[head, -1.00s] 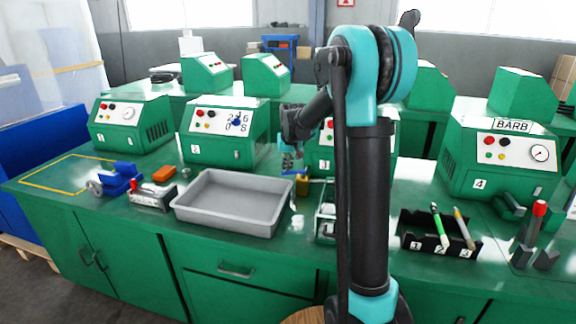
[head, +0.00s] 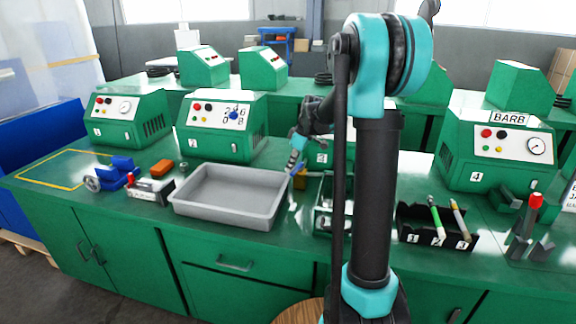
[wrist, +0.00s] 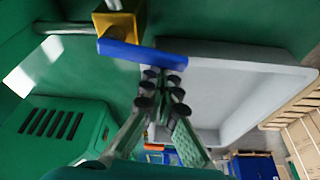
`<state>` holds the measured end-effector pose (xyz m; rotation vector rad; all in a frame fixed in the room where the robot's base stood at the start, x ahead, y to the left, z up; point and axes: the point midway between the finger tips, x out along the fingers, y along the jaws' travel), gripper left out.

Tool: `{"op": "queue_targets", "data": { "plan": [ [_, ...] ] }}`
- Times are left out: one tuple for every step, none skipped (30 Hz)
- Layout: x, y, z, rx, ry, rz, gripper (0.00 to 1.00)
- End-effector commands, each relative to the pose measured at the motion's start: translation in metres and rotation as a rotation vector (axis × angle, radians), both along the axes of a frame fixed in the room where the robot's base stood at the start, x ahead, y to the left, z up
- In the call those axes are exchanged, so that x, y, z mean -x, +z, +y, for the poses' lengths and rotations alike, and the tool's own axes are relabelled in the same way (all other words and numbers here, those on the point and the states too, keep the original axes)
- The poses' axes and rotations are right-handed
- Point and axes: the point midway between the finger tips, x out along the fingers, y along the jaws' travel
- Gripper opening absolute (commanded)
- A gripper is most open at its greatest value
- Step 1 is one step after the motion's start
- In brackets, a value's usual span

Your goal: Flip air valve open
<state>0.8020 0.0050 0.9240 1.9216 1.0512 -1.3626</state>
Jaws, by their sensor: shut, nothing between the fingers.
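The air valve has a brass-yellow body (wrist: 118,22) with a blue lever (wrist: 140,55), at the top of the wrist view. The lever lies crosswise, from below the body toward the right, over the tray's edge. In the head view the valve (head: 300,181) is small, on the bench right of the grey tray, partly hidden by my gripper. My gripper (wrist: 164,78) is shut and empty. In the wrist view its fingertips are right at the lever's lower edge; I cannot tell whether they touch it. In the head view my gripper (head: 293,164) is just above the valve.
The grey tray (head: 190,208) is left of the valve. Green machines (head: 222,142) stand behind it, one partly hidden by my arm. A metal rack (head: 322,222) stands in front right of the valve, and a black pen holder (head: 412,232) farther right.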

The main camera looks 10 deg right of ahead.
Motion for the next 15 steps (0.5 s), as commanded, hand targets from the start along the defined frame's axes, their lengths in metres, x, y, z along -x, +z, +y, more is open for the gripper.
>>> {"op": "queue_targets", "data": {
  "plan": [
    [0.0010,0.0000,-0.0020,0.000,0.029,0.000,0.00],
    [0.0020,0.0000,-0.0027,0.000,0.050,0.000,0.00],
    [0.0032,-0.0001,-0.0038,0.001,0.074,0.001,0.00],
    [0.0037,-0.0001,-0.0047,0.001,0.091,0.000,0.00],
    [0.0045,-0.0001,-0.0053,0.001,0.098,0.000,0.00],
    [0.0055,-0.0001,-0.0061,0.001,0.096,0.000,0.00],
    [0.0060,-0.0001,-0.0068,0.001,0.095,0.000,0.00],
    [0.0065,-0.0001,-0.0074,0.001,0.094,0.000,0.00],
    [0.0071,-0.0001,-0.0081,0.001,0.094,0.000,0.00],
    [0.0074,-0.0001,-0.0086,0.001,0.094,0.000,0.00],
    [0.0078,-0.0001,-0.0090,0.001,0.093,0.000,0.00],
    [0.0081,-0.0001,-0.0095,0.001,0.093,0.000,0.00],
    [0.0084,-0.0001,-0.0098,0.001,0.093,0.000,0.00],
    [0.0086,-0.0001,-0.0101,0.001,0.093,0.000,0.00],
    [0.0088,-0.0001,-0.0103,0.001,0.093,0.000,0.00]
  ]
}}
